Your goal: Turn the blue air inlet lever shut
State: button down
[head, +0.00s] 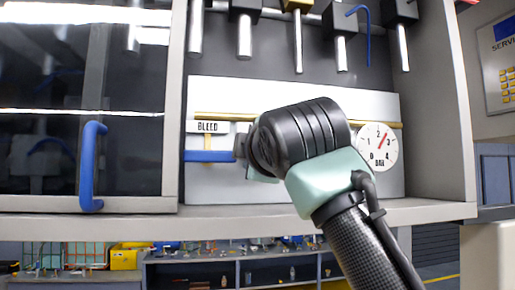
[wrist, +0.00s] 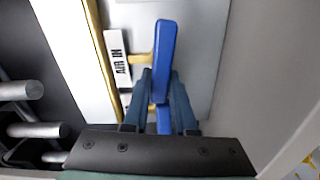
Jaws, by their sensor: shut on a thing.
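The blue air inlet lever (wrist: 165,60) shows in the wrist view beside a white "AIR IN" label (wrist: 118,58). It lies roughly along the same direction as the brass pipe behind the label. My gripper (wrist: 160,85) has one finger on each side of the lever and is shut on it. Part of the lever is hidden between the fingers. In the head view, my arm hides this lever and my fingertips. Another blue lever (head: 208,156) lies level under the "BLEED" label (head: 207,127), just left of my wrist.
A round dial gauge (head: 376,147) is right of my wrist. Several valve-like parts with metal rods (head: 244,35) hang above, with a blue hook (head: 365,20). Cabinet walls close in the sides. A blue door handle (head: 91,167) stands at left.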

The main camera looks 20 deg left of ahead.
jog(key=shift+f+n, duration=0.1)
jog(key=shift+n, duration=0.7)
jog(key=c, duration=0.7)
grip_release()
jog(key=b+v, duration=0.7)
jog(key=v, duration=0.6)
